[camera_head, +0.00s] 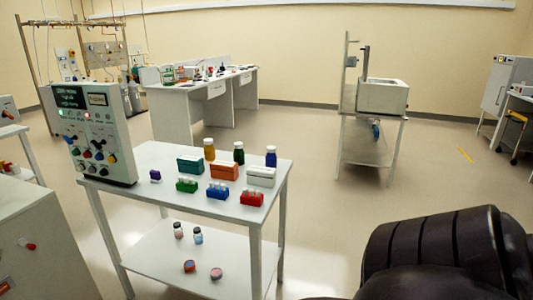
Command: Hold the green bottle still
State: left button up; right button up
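A dark green bottle (239,153) with a white cap stands upright near the back edge of the white table (150,168). It is between an amber bottle (209,149) on its left and a blue bottle (271,157) on its right. Its lower part is partly hidden by the orange box (224,171) in front. Neither of my grippers shows in the head view, and nothing is seen touching the bottle.
A teal box (190,165), a white box (261,176) and green, blue and red racks (251,198) crowd the tabletop. A control panel (100,135) stands at its left end.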

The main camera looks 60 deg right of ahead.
aim_at(239, 154)
jog(key=z, duration=1.75)
